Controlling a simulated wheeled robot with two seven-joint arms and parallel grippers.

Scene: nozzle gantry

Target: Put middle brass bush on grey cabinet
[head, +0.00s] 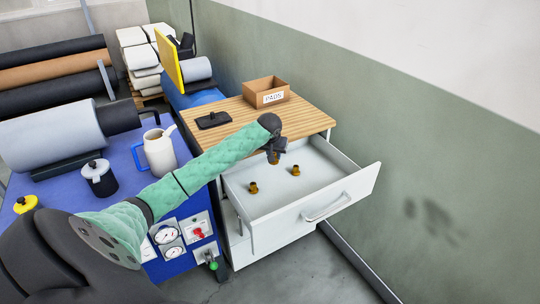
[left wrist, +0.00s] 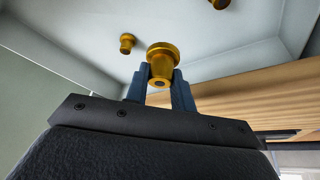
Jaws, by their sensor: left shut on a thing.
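My left gripper (head: 273,152) is over the open drawer (head: 331,203) and shut on a brass bush (head: 273,159). In the left wrist view this flanged bush (left wrist: 162,60) sits between the two fingertips. Left to right in the head view, it is between two other brass bushes. One bush (head: 253,187) stands on the drawer floor at the left front, the other (head: 295,170) to the right. I cannot tell exactly how high the held bush is above the drawer floor. The grey cabinet (head: 290,242) has a wooden top (head: 308,117). My right gripper is out of view.
On the cabinet top are an open cardboard box (head: 267,93) labelled PADS and a dark flat object (head: 213,120). The top's right front is bare. A blue bench (head: 120,150) with a pitcher (head: 160,152) adjoins on the left; a green wall (head: 420,140) is on the right.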

